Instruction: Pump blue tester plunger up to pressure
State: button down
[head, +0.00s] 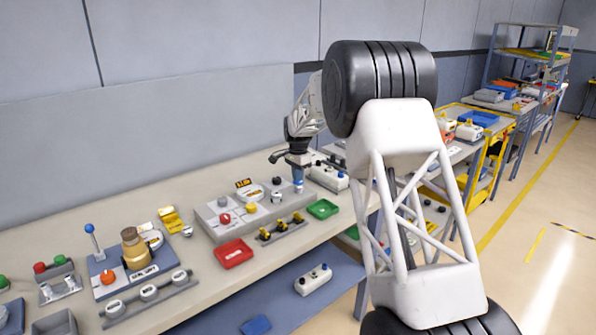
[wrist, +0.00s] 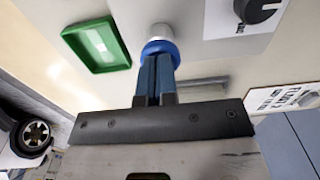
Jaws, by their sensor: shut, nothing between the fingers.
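The blue tester plunger (wrist: 161,47) shows in the wrist view as a blue round collar with a white end, just beyond my fingertips. My gripper (wrist: 156,62) is shut, with its two blue fingers side by side and nothing between them. The fingertips overlap the near edge of the blue collar in the picture; I cannot tell whether they touch it. In the head view my gripper (head: 298,176) is low over the right end of the grey tester panel (head: 210,214), and it mostly hides the plunger there.
A green tray (head: 323,209) lies close by; it also shows in the wrist view (wrist: 97,45). A black dial (wrist: 257,10) is on the panel near the plunger. A red tray (head: 234,253) and a row of yellow-topped parts (head: 282,228) sit at the front.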

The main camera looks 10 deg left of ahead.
jog(key=shift+f, duration=0.5)
jog(key=shift+r, duration=0.1)
notch_tip(320, 180, up, 14)
jog(key=shift+r, duration=0.15)
dwell(0.5)
dwell(0.6)
dwell(1.0)
jog(key=shift+w+d+r, duration=0.1)
jog(key=shift+d+r, duration=0.1)
jog(key=shift+r, duration=1.05)
